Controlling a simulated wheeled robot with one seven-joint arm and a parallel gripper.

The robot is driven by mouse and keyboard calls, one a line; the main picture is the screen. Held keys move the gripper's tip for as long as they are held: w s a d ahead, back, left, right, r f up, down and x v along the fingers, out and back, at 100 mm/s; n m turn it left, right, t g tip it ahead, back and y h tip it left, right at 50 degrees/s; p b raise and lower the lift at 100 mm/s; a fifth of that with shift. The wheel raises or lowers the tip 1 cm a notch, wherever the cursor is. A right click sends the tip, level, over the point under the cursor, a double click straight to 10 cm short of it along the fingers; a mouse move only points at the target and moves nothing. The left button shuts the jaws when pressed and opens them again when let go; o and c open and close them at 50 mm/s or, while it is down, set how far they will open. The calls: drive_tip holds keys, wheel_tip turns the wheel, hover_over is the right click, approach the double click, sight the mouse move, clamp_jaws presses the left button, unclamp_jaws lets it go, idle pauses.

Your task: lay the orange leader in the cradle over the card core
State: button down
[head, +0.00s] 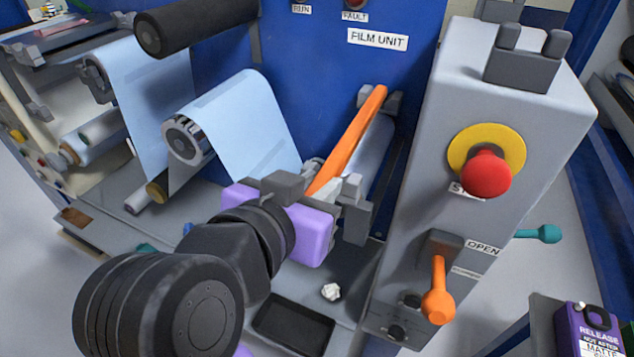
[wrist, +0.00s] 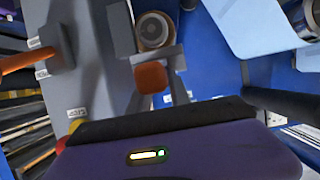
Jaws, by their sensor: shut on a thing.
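The orange leader (head: 350,138) is a long straight bar in the head view, slanting from lower left to upper right. My gripper (head: 318,187) is shut on its near end. In the wrist view the leader's square orange end (wrist: 151,77) shows beside grey metal parts. The far end lies near a grey bracket (head: 394,103), perhaps part of the cradle; I cannot tell whether they touch. A pale roll (head: 375,145) runs beside and below the leader. In the wrist view a round roll end (wrist: 153,31) shows a brownish ring, possibly the card core. My gripper hides the near bracket area.
A grey control housing (head: 420,170) stands close on the right, with a red stop button (head: 486,172) and an orange lever (head: 438,292). A pale blue film web (head: 245,125) and dark roller (head: 195,22) are left.

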drive_tip(key=shift+f+b, duration=0.5)
drive_tip(key=shift+f, duration=0.15)
drive_tip(key=c, duration=1.1)
unclamp_jaws()
drive_tip(key=o, duration=1.1)
